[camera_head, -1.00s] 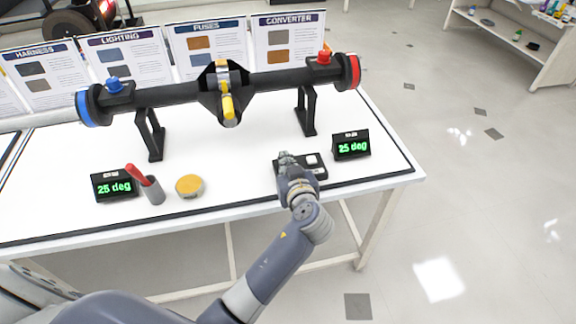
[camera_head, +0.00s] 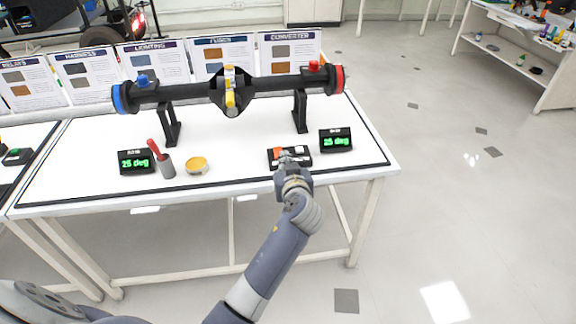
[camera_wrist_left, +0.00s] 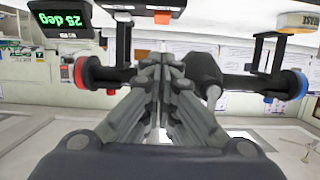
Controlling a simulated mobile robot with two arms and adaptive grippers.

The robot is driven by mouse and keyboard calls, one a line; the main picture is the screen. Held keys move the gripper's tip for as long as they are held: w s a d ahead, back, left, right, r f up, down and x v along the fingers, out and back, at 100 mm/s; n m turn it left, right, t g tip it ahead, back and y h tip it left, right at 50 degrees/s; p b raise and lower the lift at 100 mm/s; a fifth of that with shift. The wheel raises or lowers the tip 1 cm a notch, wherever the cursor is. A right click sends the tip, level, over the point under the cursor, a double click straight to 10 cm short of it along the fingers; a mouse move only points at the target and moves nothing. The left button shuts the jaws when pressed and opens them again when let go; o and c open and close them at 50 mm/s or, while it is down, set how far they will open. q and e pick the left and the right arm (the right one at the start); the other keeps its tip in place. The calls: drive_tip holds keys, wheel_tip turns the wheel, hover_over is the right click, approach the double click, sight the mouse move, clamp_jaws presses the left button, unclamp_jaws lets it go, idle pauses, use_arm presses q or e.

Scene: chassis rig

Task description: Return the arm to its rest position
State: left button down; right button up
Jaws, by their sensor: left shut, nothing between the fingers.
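My left arm reaches up from the bottom of the head view. Its gripper (camera_head: 284,164) is shut and empty, at the near edge of a small black switch box (camera_head: 304,160) and overlapping it in the picture. I cannot tell whether they touch. An orange part shows on the box beside the fingertips. In the left wrist view the shut fingers (camera_wrist_left: 162,62) point toward the box's white and orange parts (camera_wrist_left: 162,17), and the scene appears upside down. My right gripper is not in view.
A black axle (camera_head: 190,92) with blue and red ends stands on two supports on the white table (camera_head: 240,170). Two "25 deg" displays (camera_head: 136,162) (camera_head: 336,140), a cup with a red-handled tool (camera_head: 166,165) and a yellow-topped disc (camera_head: 197,165) stand in front. Floor at right is clear.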

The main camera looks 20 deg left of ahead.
use_arm(q)
drive_tip(key=s+d+f+m+g+h, duration=0.2)
drive_tip(key=s+f+m, duration=0.1)
drive_tip(key=f, duration=0.8)
drive_tip(key=s+d+f+m+g+h, duration=0.1)
drive_tip(key=s+d+f+m+h, duration=0.15)
drive_tip(key=f, duration=0.95)
drive_tip(key=s+f+m+g+h, duration=0.2)
drive_tip(key=s+f+g, duration=0.1)
drive_tip(key=s+f, duration=1.05)
drive_tip(key=s+f+g, duration=0.2)
drive_tip(key=s+f, duration=0.4)
drive_tip(key=s, duration=0.6)
drive_tip(key=s+a+f+m+g+h, duration=0.1)
drive_tip(key=s+f, duration=0.5)
drive_tip(key=s, duration=0.5)
drive_tip(key=s+a+f+g+p, duration=0.1)
drive_tip(key=s+f, duration=0.5)
drive_tip(key=s, duration=0.6)
drive_tip(key=shift+s+a+f+g, duration=0.15)
drive_tip(key=shift+s+a+g, duration=0.15)
drive_tip(key=shift+g, duration=0.5)
